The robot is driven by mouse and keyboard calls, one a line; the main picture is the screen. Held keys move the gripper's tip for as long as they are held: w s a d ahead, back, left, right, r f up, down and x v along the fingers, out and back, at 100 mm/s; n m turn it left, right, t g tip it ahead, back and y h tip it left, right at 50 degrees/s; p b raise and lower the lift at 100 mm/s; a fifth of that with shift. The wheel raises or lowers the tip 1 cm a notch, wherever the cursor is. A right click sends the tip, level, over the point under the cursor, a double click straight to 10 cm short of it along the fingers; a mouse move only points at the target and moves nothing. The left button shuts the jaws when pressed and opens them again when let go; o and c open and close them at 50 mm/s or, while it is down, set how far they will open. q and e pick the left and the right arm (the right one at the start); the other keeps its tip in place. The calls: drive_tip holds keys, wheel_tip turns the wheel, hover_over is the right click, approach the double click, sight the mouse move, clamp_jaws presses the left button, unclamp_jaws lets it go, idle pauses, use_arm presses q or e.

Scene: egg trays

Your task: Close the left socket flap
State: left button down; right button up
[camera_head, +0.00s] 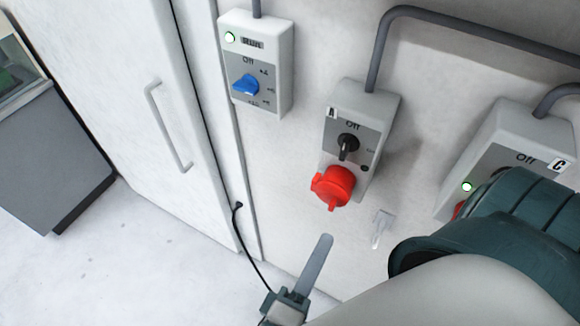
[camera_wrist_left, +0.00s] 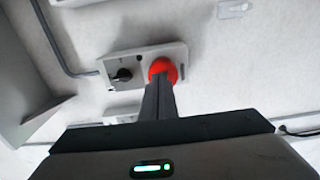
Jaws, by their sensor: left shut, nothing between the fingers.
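The left socket box, marked A (camera_head: 362,125), is mounted on the wall and has a black knob (camera_head: 348,146) by the word Off. Its round red flap (camera_head: 333,186) is at the lower end; I cannot tell whether it is fully closed. My left gripper (camera_head: 326,240) is shut and empty, its fingers pointing up at the wall below the red flap, apart from it in the head view. In the left wrist view the shut fingers (camera_wrist_left: 160,84) overlap the lower part of the red flap (camera_wrist_left: 163,67); contact cannot be told. My right gripper is not in view.
A box with a blue knob (camera_head: 246,84) hangs to the upper left. Box C (camera_head: 515,125) is at the right, partly hidden by my arm. A white door with a handle (camera_head: 168,127) stands left. A small wall fitting (camera_head: 382,226) is right of my fingers.

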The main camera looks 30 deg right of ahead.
use_arm(q)
drive_tip(key=v, duration=1.1)
drive_tip(key=shift+a, duration=0.35)
drive_tip(key=shift+s, duration=0.1)
